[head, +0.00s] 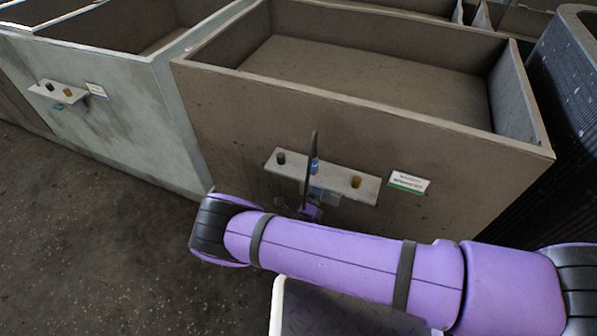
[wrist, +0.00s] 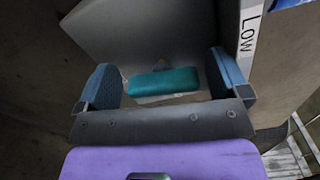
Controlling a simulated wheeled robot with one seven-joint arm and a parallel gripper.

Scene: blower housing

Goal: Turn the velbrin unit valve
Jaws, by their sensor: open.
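In the wrist view a teal handle (wrist: 163,82) lies crosswise on a grey surface, between the two blue-padded fingers of my gripper (wrist: 166,86). The gripper is open, with a finger at each end of the handle and a small gap visible. A white label reading "Low" (wrist: 250,35) is at the upper right. In the head view my gripper (head: 311,200) is at the grey shelf (head: 335,182) on the brown tank (head: 235,120). The handle is hidden there. A white and green sign (head: 409,182) is right of the shelf; its text is too small to read surely.
The shelf carries a dark knob (head: 281,158), a blue part (head: 315,165) and an orange knob (head: 355,182). A pale grey tank (head: 150,130) at left has a similar shelf (head: 60,94). A black ribbed container (head: 560,120) stands at right. The floor (head: 90,230) at left is clear.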

